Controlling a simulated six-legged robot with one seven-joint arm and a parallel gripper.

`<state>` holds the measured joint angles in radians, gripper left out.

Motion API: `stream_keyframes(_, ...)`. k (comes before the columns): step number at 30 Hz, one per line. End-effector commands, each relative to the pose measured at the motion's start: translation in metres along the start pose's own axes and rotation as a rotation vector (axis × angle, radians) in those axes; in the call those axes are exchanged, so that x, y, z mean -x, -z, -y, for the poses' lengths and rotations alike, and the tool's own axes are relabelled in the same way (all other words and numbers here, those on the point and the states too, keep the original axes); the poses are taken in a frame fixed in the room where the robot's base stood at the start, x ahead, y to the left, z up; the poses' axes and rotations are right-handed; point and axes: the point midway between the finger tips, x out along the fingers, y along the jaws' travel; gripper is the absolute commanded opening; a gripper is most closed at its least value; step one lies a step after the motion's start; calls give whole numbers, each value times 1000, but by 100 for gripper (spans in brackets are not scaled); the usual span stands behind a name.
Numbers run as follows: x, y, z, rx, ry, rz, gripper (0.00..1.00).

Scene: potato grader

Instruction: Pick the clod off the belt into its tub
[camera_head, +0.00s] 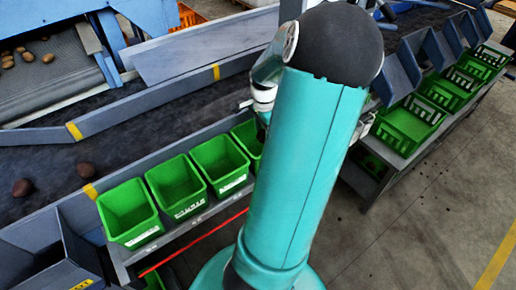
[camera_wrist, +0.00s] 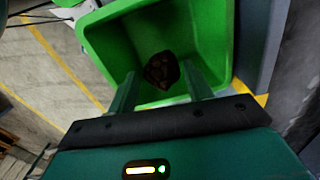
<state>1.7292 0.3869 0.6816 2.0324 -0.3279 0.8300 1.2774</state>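A dark brown lumpy clod (camera_wrist: 161,69) shows inside a green tub (camera_wrist: 105,40) in the wrist view. My gripper (camera_wrist: 160,82) points into this tub. Its two fingers stand apart, with the clod between and beyond their tips and gaps on both sides. I cannot tell whether the clod rests on the tub floor. In the head view my teal arm hides the gripper and part of a green tub (camera_head: 244,132) beside the belt. The dark belt (camera_head: 130,138) runs behind the tubs.
Two brown lumps, one at the far left (camera_head: 22,187) and one near a yellow mark (camera_head: 86,170), lie on the belt. Other green tubs (camera_head: 129,212) stand in a row along it. More green crates (camera_head: 409,125) are at the right. Open concrete floor (camera_head: 430,230) lies lower right.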

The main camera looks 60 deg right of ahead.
Motion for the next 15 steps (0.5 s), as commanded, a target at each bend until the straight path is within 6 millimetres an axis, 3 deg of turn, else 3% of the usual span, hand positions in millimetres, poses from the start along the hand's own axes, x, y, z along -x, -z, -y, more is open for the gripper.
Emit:
stream_keyframes(2, 0, 0, 0, 0, 0, 0, 67)
stream_keyframes(11, 1, 0, 0, 0, 0, 0, 67)
stream_keyframes(15, 11, 1, 0, -2, 1, -4, 67)
